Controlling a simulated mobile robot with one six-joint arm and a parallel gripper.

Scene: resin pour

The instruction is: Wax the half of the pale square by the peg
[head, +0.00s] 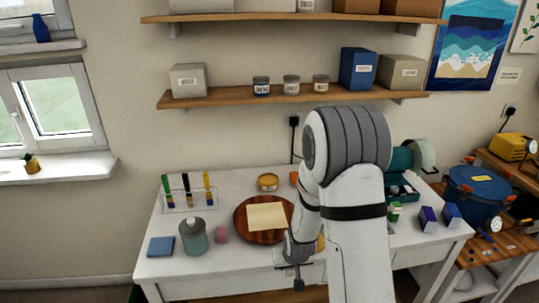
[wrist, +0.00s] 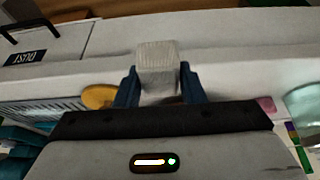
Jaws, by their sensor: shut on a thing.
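The pale square (head: 267,217) lies flat on a round brown wooden board (head: 242,231) on the white table. I cannot make out a peg by it; my arm hides part of the board's right side. My gripper (head: 298,280) is at the table's front edge, to the right of and in front of the square, apart from it. In the wrist view my gripper (wrist: 157,88) has its blue fingers shut on a pale grey block (wrist: 157,58) with a ribbed face. A yellow tin (head: 267,182) stands behind the board.
A teal-grey jar (head: 193,238), a pink block (head: 221,232) and a blue block (head: 160,247) stand left of the board. Brushes (head: 187,188) stand in a rack at the back left. Small boxes (head: 428,218) stand at the right. A shelf (head: 290,97) hangs above.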

